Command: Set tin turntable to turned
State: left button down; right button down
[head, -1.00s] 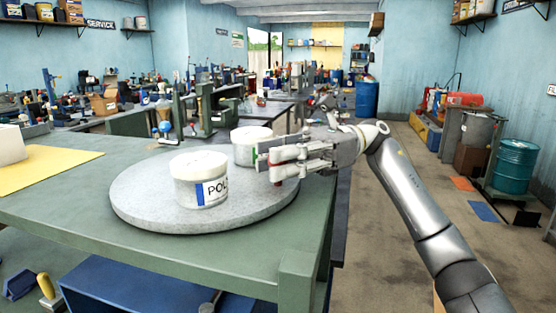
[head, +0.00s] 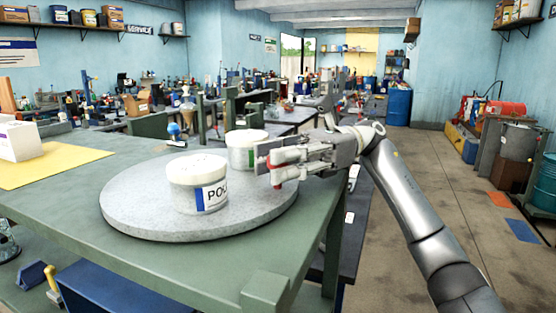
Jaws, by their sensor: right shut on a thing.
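The tin turntable (head: 130,213) is a round grey speckled disc lying flat on the green bench. A white tin (head: 183,192) with a blue-striped label, lettering partly readable as "PO", stands upright towards its front. A second white tin (head: 241,150) with some green on its side stands behind, partly covered by my right gripper. My right gripper (head: 268,168) is at the turntable's right edge, beside the back tin. Its fingers are closed, with red parts showing at them. They hide what they hold, seemingly a part of the turntable's rim. My left gripper is not in view.
The green bench (head: 150,264) extends left, with a yellow mat (head: 50,168) and a white box (head: 18,141) on it. A blue drum (head: 541,186) stands at the right. Open floor lies right of my arm.

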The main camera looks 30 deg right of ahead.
jog(key=c, duration=1.1)
grip_release()
jog(key=shift+d, duration=0.1)
jog(key=d, duration=0.4)
jog(key=w+d, duration=0.1)
jog(key=d, duration=0.2)
jog(key=w+d, duration=0.1)
jog(key=d, duration=0.3)
jog(key=shift+d, duration=0.35)
jog(key=shift+c, duration=0.2)
